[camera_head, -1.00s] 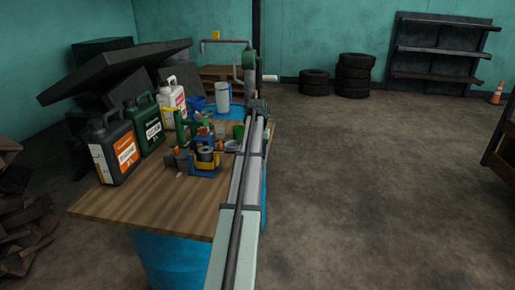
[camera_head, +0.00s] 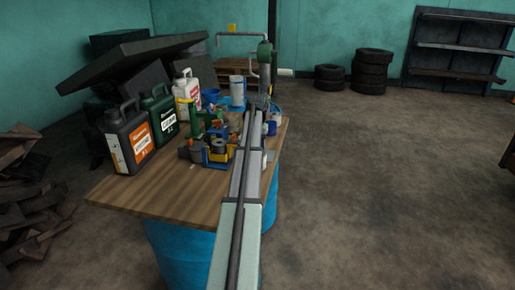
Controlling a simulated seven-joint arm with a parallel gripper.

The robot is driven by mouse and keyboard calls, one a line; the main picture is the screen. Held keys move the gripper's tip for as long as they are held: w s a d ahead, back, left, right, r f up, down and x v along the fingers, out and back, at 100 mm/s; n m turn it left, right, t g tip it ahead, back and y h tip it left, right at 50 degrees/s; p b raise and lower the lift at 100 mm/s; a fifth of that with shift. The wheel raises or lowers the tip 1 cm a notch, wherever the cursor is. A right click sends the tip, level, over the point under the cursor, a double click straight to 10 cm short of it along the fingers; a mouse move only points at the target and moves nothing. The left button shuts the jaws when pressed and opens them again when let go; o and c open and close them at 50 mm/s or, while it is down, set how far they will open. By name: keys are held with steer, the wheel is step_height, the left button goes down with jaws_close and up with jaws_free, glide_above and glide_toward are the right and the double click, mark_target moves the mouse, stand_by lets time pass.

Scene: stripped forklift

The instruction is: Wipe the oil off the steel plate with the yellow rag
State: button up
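My arm reaches from the bottom edge up over the wooden table (camera_head: 130,192). My gripper, at its far end, is too small and dark to make out, so I cannot tell whether it is open or shut. I cannot make out the steel plate, the oil or the yellow rag with certainty. A small yellow patch (camera_head: 183,101) shows by the white jug (camera_head: 187,86), too small to identify. My arm hides part of the tabletop.
A black jug with an orange label (camera_head: 128,140) and a green jug (camera_head: 160,115) stand on the table's left. Blue, yellow and green tools (camera_head: 218,152) crowd its middle. A blue drum (camera_head: 185,250) stands below. Floor at right is clear; tyres (camera_head: 370,72) stand behind.

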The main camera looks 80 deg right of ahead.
mark_target(270, 156)
steer(key=shift+s, duration=3.15)
steer(key=shift+s+a, duration=0.15)
steer(key=shift+a, duration=0.2)
steer(key=shift+w+d, duration=0.1)
steer(key=shift+w, duration=3.7)
steer(key=shift+s, duration=3.75)
step_height(270, 156, up, 8)
steer(key=shift+r, duration=0.1)
